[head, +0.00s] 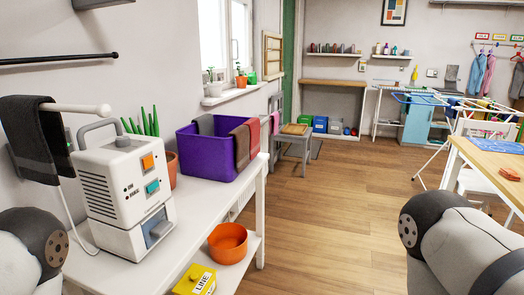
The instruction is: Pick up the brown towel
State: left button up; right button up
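A brown towel (241,148) hangs over the near right edge of a purple bin (204,155) that stands on a white table (188,207). A more reddish towel (254,134) hangs close beside it on the same edge, and a grey-brown cloth (206,124) hangs over the bin's back left rim. The inside of the bin is mostly hidden by its walls. Only links of my two arms show, at the lower left and lower right. Neither gripper is in view, and nothing of mine is near the towel.
A white dryer-like machine (125,185) stands left of the bin, with a potted plant (171,168) between. A dark towel (35,138) hangs on a white bar at left. An orange bowl (228,243) and yellow box (196,281) sit below. Wooden floor (340,200) is clear right of the table.

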aim_at(241, 133)
jog(key=i+l+u, duration=0.2)
jog(key=i+l, duration=0.45)
jog(key=l, duration=0.15)
